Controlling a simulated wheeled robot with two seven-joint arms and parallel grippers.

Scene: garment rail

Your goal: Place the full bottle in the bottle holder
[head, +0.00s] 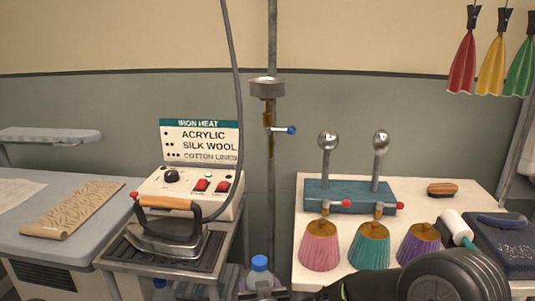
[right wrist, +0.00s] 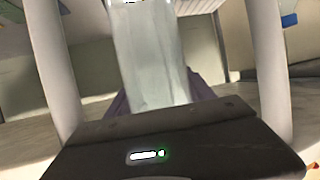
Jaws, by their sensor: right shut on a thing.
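A clear bottle with a blue cap (head: 260,275) stands upright at the bottom centre of the head view. My right gripper (head: 263,296) is shut on it; only a small part of the gripper shows there. In the right wrist view the pale, translucent bottle (right wrist: 150,65) lies between the two fingers. How full it is cannot be told. A round grey metal cup (head: 267,88), which looks like the bottle holder, is fixed on the vertical pole above the bottle. A blue-handled valve (head: 288,130) is below the cup. My left gripper is not in view.
An iron (head: 167,235) with a hanging cable stands on a stand at left. A white table (head: 450,205) at right carries a teal block with two ball-topped posts, several coloured cloth forms and a brush. Part of another blue-capped bottle (head: 160,288) shows low at left.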

